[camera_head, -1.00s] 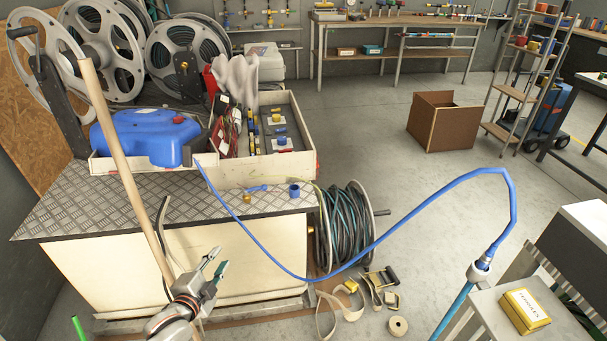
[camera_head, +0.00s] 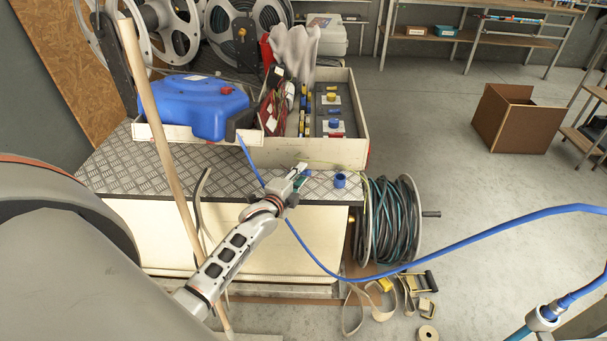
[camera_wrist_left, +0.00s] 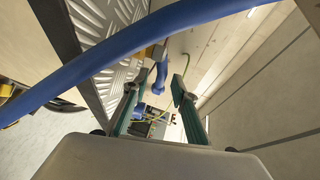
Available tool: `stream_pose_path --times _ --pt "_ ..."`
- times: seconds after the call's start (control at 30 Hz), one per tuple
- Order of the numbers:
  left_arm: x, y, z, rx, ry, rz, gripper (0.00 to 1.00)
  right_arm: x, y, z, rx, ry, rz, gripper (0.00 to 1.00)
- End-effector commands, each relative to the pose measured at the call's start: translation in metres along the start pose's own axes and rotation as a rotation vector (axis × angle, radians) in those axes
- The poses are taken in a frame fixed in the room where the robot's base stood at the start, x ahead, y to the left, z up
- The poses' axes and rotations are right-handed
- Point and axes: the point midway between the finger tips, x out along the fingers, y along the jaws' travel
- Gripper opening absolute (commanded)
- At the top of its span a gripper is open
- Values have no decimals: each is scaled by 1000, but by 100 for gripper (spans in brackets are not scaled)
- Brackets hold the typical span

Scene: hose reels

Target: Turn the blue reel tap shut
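My left gripper (camera_head: 298,176) reaches over the front edge of the checker-plate bench top (camera_head: 120,165). In the left wrist view its two green-lined fingers (camera_wrist_left: 154,92) are apart, with nothing held between them. A blue lever handle, apparently the tap (camera_wrist_left: 161,74), shows just beyond the fingertips, roughly in line with the gap, with a brass-coloured part (camera_wrist_left: 147,51) beside it. I cannot tell whether it touches a finger. In the head view the gripper hides the tap. My right gripper is not in view.
A blue hose (camera_head: 420,262) runs past the gripper and crosses close to the wrist camera (camera_wrist_left: 120,55). A wooden pole (camera_head: 160,130) leans left of my arm. A tray (camera_head: 345,152), a blue cup-like piece (camera_head: 340,180) and a hose reel (camera_head: 390,225) are nearby.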

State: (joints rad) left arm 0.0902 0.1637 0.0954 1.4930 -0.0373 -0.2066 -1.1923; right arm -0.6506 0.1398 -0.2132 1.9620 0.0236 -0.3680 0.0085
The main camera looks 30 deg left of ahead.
Motion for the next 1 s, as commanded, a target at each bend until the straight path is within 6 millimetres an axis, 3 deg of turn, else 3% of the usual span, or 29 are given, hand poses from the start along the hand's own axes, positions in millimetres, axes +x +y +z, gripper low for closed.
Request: stream_pose_path --times 0.2,0.47,0.57,0.6,1.0 --pt "15 1 0 0 0 1 27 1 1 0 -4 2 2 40" --pt "16 0 0 0 0 1 27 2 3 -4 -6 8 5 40" --pt "16 0 0 0 0 1 4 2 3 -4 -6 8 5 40" --pt "16 0 0 0 0 1 0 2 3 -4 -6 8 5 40" --pt "14 -4 -2 18 59 -2 0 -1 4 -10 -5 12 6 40"
